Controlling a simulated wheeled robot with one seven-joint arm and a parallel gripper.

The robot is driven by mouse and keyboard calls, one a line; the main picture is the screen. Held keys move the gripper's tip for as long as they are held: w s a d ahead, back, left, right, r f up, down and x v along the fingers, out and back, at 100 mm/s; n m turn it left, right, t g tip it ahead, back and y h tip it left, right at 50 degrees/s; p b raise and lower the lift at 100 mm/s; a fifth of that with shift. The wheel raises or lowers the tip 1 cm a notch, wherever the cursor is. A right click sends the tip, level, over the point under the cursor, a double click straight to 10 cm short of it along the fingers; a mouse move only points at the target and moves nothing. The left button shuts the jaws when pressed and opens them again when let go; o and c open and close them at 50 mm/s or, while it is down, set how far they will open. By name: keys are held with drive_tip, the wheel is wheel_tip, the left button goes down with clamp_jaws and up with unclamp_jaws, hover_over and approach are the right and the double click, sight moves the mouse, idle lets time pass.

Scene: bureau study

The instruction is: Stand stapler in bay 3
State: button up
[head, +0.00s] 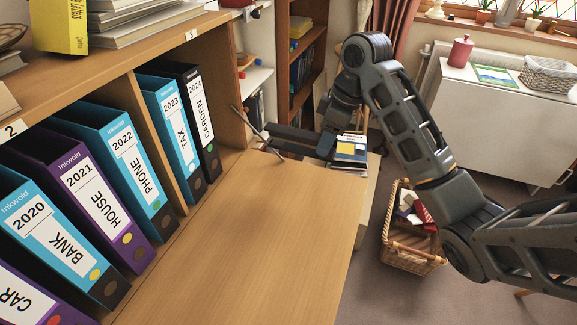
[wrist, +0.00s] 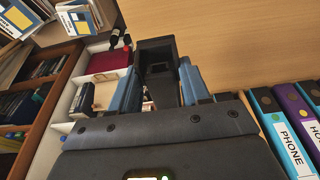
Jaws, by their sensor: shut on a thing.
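My gripper (head: 262,132) is in front of the right part of bay 3, above the desk's back right corner. In the wrist view its two blue-grey fingers (wrist: 160,75) are shut on a dark block, the stapler (wrist: 155,48), which sticks out past the fingertips. In the head view I cannot clearly tell the stapler from the dark gripper. Bay 3, under the label 3 (head: 190,35), holds a blue TAX binder (head: 172,125) and a black GARDEN binder (head: 203,120) at its left. A gap shows to the right of GARDEN.
Bay 2 at left is packed with binders, including PHONE (head: 130,155) and HOUSE (head: 100,205). A wooden divider (head: 160,140) parts the bays. The wooden desktop (head: 250,240) is bare. A wicker basket (head: 412,255) stands on the floor at right. Books (head: 350,152) lie beyond the gripper.

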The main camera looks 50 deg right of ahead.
sight(296, 142)
drive_tip(key=w+a+f, duration=0.1)
drive_tip(key=w, duration=0.1)
drive_tip(key=w+a+f+b, duration=0.1)
drive_tip(key=w+f, duration=0.1)
drive_tip(key=w+a+f, duration=0.1)
drive_tip(key=w, duration=0.2)
drive_tip(key=shift+w+a+f, duration=0.1)
drive_tip(key=shift+a+f, duration=0.1)
drive_tip(key=shift+f, duration=0.2)
drive_tip(key=shift+s+x, duration=0.2)
drive_tip(key=shift+x, duration=0.8)
drive_tip(key=shift+s+x, duration=0.25)
drive_tip(key=shift+x, duration=0.75)
drive_tip(key=shift+d+f, duration=0.1)
drive_tip(key=shift+f, duration=0.15)
drive_tip(key=o, duration=1.2)
drive_tip(key=p+v, duration=0.1)
drive_tip(key=v, duration=1.1)
drive_tip(key=shift+r+p, duration=0.15)
drive_tip(key=shift+p, duration=0.25)
